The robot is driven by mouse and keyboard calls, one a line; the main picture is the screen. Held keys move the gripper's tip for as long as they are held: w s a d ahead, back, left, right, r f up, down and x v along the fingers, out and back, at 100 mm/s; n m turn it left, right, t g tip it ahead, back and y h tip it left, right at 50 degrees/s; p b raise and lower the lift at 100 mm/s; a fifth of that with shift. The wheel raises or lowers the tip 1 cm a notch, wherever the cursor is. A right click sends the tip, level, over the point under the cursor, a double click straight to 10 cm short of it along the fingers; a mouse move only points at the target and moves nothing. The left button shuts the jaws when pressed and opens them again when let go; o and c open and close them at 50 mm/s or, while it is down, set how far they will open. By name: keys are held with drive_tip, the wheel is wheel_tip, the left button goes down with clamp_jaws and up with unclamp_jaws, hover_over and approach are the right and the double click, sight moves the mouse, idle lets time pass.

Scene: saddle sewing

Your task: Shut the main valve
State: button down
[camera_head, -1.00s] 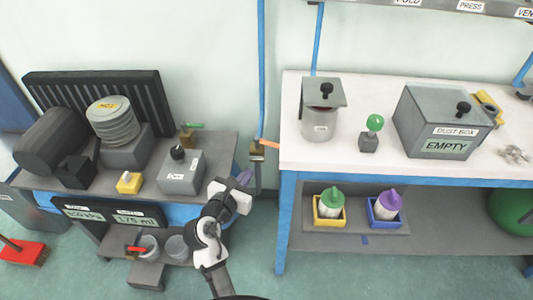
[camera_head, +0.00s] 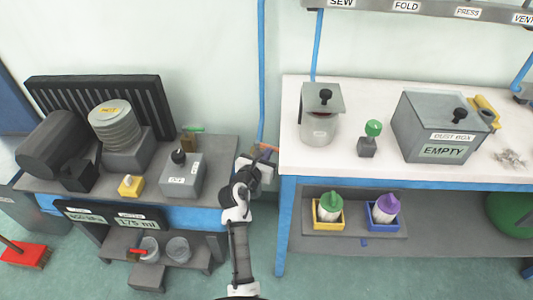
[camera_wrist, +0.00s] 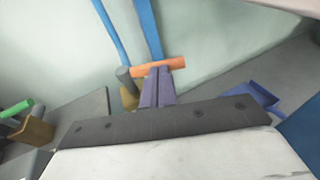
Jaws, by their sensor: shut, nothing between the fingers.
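The valve with an orange handle (camera_wrist: 146,69) sits at the foot of a blue pipe (camera_wrist: 107,32) by the wall. In the wrist view its brass body (camera_wrist: 129,97) is left of my fingers, and the handle sticks out to the right, across the pipe's line. My gripper (camera_wrist: 160,72) is shut and empty. Its purple fingertips overlap the handle's middle in the picture; I cannot tell whether they touch it. In the head view my gripper (camera_head: 262,158) is between the two benches and mostly hides the valve; a bit of orange handle (camera_head: 270,148) shows.
The white workbench (camera_head: 340,160) is close on the right, with a lidded pot (camera_head: 319,127) and dust box (camera_head: 440,125).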

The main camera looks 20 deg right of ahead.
drive_tip(key=shift+d+r, duration=0.1)
idle(0.3)
drive_tip(key=shift+w+d+p, duration=0.25)
drive_tip(key=shift+d+p, duration=0.3)
drive_tip(key=shift+p, duration=0.95)
drive_tip(key=shift+w+d+p, duration=0.25)
drive_tip(key=shift+d+p, duration=0.3)
drive_tip(key=shift+p, duration=0.95)
drive_tip(key=shift+s, duration=0.1)
drive_tip(key=b+v, duration=0.2)
drive_tip(key=v, duration=1.1)
drive_tip(key=shift+s+a, duration=0.2)
drive_tip(key=shift+a, duration=0.1)
